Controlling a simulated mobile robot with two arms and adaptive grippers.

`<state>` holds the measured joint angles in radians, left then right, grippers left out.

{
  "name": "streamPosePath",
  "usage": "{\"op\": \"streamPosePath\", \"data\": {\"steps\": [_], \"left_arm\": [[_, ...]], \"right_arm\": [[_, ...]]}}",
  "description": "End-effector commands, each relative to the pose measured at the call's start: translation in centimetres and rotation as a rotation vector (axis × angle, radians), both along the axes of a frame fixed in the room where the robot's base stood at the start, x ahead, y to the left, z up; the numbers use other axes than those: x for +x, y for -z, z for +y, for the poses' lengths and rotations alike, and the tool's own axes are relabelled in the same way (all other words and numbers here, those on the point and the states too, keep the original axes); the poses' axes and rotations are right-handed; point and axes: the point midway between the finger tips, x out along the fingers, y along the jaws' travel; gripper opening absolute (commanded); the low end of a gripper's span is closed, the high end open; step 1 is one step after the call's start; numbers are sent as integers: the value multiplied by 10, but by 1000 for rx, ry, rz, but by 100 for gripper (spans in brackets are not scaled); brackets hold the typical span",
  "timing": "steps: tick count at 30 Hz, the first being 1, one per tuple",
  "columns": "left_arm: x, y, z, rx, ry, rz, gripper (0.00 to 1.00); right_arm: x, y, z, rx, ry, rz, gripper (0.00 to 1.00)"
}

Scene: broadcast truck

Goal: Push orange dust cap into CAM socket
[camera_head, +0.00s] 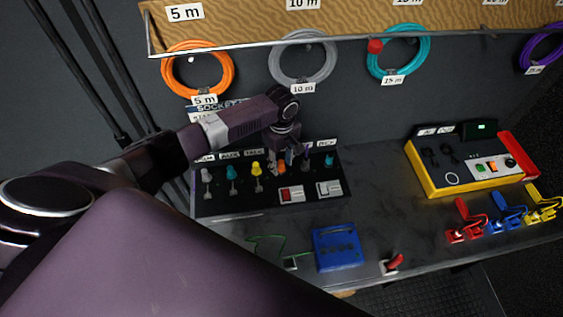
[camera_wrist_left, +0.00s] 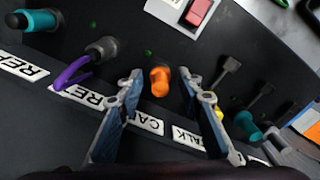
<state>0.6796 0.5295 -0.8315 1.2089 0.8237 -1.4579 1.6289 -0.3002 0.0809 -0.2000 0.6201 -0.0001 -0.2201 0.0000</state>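The orange dust cap (camera_wrist_left: 160,81) is at the socket panel beside the CAM label (camera_wrist_left: 145,121); it shows small in the head view (camera_head: 281,168). I cannot tell how deep it sits, and the CAM socket behind it is hidden. My left gripper (camera_wrist_left: 163,88) is open, with one finger on each side of the cap and a gap visible on both sides. In the head view my left gripper (camera_head: 289,153) hangs over the panel, partly covering the cap's surroundings. My right gripper is not in view.
A red switch (camera_head: 292,194) is in front. A blue box (camera_head: 338,247) and yellow case (camera_head: 430,180) stand on the bench. Coiled cables hang above.

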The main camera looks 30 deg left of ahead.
Motion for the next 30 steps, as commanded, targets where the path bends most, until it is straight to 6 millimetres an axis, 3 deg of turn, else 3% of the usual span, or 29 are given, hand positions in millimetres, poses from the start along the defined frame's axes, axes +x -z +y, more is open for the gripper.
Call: {"op": "streamPosePath", "data": {"steps": [8,21,30], "left_arm": [[1,-8,0,-1,0,-2,34],[1,-70,0,-1,0,-2,34],[0,-75,0,0,-1,0,34]], "right_arm": [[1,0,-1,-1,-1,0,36],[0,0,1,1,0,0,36],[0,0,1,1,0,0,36]]}}
